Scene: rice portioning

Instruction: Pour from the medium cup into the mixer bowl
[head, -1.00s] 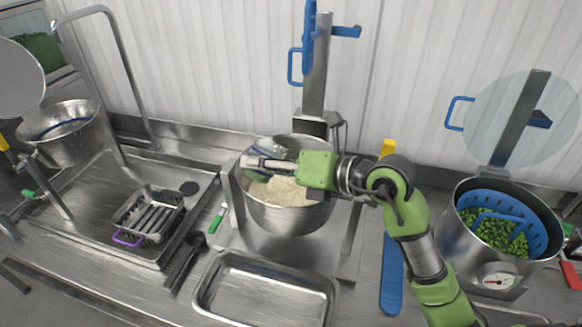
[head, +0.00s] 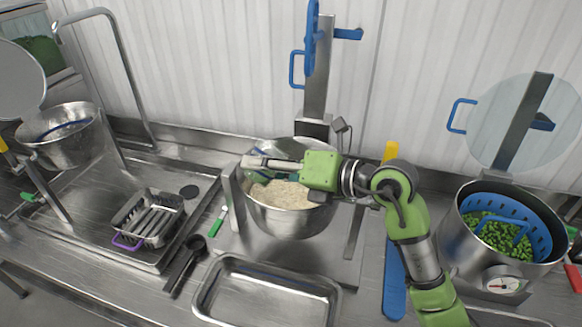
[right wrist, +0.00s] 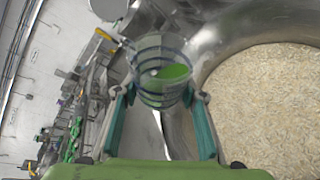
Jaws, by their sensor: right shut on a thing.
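The mixer bowl (head: 285,222) is a steel bowl under the mixer stand, with pale rice (head: 283,194) in it. My right gripper (head: 256,163) reaches over the bowl's left part from the right. In the right wrist view my right gripper (right wrist: 162,96) is shut around a clear cup with blue rings (right wrist: 150,52), the medium cup. A green patch shows through the cup. The bowl's rice (right wrist: 265,105) lies to the right of it. In the head view the gripper mostly hides the cup, so its tilt and contents are unclear. My left gripper is out of view.
An empty steel tray (head: 262,262) lies in front of the mixer. A pot with a blue strainer (head: 535,234) of green pieces stands right. A long blue tool (head: 392,278) lies between them.

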